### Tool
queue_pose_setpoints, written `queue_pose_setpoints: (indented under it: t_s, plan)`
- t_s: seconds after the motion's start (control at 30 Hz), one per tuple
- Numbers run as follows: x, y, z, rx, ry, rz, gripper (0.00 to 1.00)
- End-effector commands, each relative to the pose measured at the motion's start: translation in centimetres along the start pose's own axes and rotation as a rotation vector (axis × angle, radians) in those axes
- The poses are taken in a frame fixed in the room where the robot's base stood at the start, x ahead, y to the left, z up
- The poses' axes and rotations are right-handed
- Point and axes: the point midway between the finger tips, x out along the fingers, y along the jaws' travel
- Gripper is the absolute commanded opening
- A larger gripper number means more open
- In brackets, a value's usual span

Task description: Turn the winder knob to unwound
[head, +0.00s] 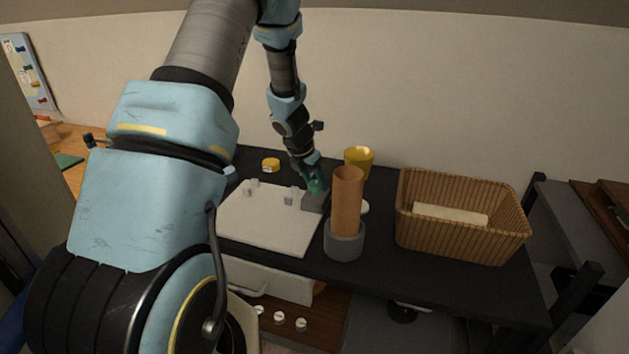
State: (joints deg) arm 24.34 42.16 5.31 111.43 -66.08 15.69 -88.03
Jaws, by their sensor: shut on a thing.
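My gripper (315,186) reaches down from the far side to a small grey block (313,202) at the right edge of a white board (262,223). Its dark green tips are close together on top of the block. The winder knob seems to be between the tips, but they cover it, so its turn angle cannot be read. The board lies flat on the black tabletop and carries small grey posts (290,195).
A brown cylinder in a round grey base (345,243) stands close right of the gripper. A yellow cup (359,158) is behind it, and a small yellow round item (271,164) sits at the back left. A wicker basket (463,232) is at right. The front right tabletop is clear.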

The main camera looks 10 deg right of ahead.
Motion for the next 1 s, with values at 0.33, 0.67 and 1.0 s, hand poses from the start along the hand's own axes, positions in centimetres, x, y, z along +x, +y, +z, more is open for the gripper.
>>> queue_pose_setpoints:
  t_s: [0.33,0.67,1.0]
  plan:
    - [0.0,0.0,0.0,-0.001,-0.001,0.0,0.86]
    - [-0.6,0.0,0.1,0.001,-0.001,0.0,0.86]
    - [-6.8,0.0,0.2,0.002,-0.004,0.001,0.86]
